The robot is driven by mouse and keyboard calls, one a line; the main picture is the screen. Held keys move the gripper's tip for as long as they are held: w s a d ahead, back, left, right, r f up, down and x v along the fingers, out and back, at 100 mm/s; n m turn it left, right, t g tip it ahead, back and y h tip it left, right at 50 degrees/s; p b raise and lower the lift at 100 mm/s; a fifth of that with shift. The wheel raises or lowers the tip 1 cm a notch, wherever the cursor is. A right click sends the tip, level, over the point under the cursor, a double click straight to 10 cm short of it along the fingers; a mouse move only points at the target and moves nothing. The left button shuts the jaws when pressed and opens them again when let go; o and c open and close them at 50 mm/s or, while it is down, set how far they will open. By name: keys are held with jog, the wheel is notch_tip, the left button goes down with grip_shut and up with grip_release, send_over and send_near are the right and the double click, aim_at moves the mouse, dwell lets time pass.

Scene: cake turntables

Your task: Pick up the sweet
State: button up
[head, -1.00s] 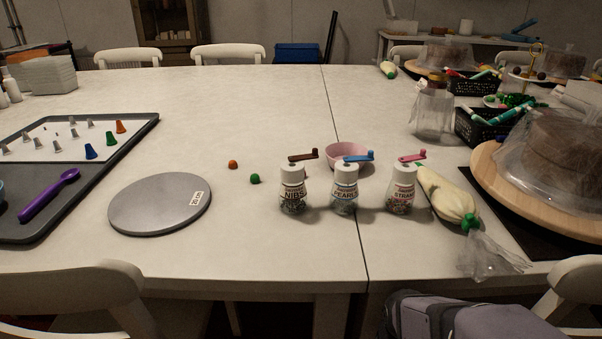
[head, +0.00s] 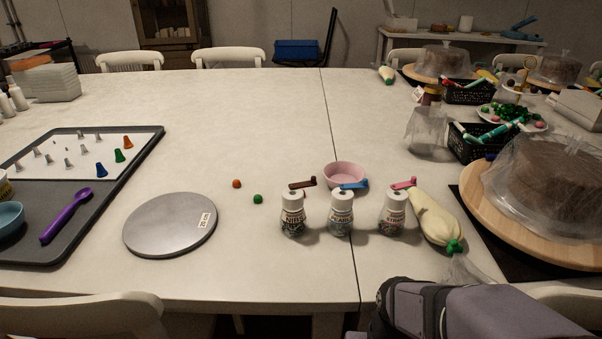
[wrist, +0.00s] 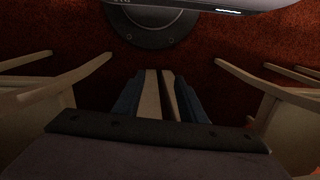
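Two small round sweets lie on the white table left of the shakers: an orange one (head: 236,184) and a green one (head: 258,199). They are a short way apart, and nothing touches them. My grey arm shows at the bottom right of the head view, low by the table's near edge, but my gripper is outside that view. In the wrist view my gripper (wrist: 162,95) points at the dark red floor between chairs. Its fingers are dim, and their opening is unclear. No sweet shows in the wrist view.
A piping bag (head: 436,218) and covered cake (head: 550,175) are right. The table behind the sweets is clear.

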notch_tip(320, 180, up, 55)
jog(key=w+d+n+t+p, duration=0.1)
jog(key=w+d+p, duration=0.1)
jog(key=p, duration=5.1)
jog(key=shift+w+a+f+n+t+b, duration=0.1)
jog(key=shift+w+a+f+t+b, duration=0.65)
jog(key=shift+w+a+f+b, duration=3.5)
jog(key=shift+w+a+f+n+t+b, duration=0.1)
jog(key=shift+w+a+f+t+b, duration=0.7)
jog(key=shift+w+f+b, duration=4.05)
jog(key=shift+w+a+f+n+t+b, duration=0.1)
jog(key=shift+w+a+f+t+b, duration=1.4)
jog(key=shift+w+f, duration=5.65)
jog(key=shift+s+a+f+g+b, duration=0.15)
jog(key=shift+a+g+b, duration=0.3)
jog(key=shift+a+g, duration=0.4)
jog(key=shift+a, duration=0.1)
grip_shut()
